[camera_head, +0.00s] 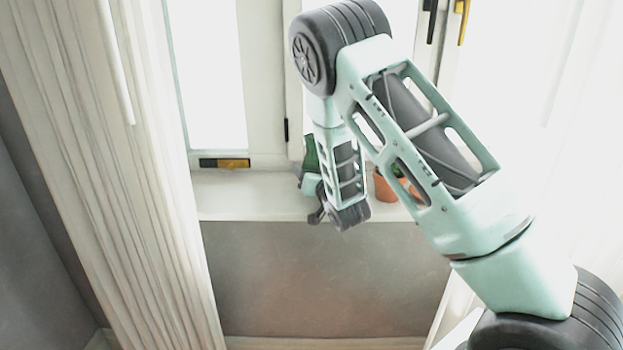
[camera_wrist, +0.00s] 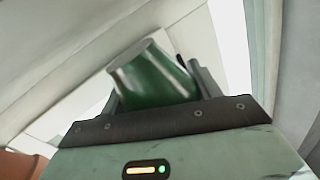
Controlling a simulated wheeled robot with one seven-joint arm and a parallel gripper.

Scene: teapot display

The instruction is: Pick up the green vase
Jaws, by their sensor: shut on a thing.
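The green vase (camera_wrist: 152,82) is between the two fingers of my gripper (camera_wrist: 154,90) in the wrist view. It is glossy dark green with a paler rim and looks tilted there. My gripper is shut on it. In the head view a small part of the green vase (camera_head: 310,152) shows just behind my gripper (camera_head: 311,186), above the window sill. The rest of the vase is hidden by my arm. I cannot tell whether its base touches the sill.
The pale window sill (camera_head: 245,198) runs below the window, and its left part is clear. A terracotta pot (camera_head: 384,187) with a green plant stands on the sill right of my gripper, partly behind my arm. A pleated curtain (camera_head: 110,170) hangs at left.

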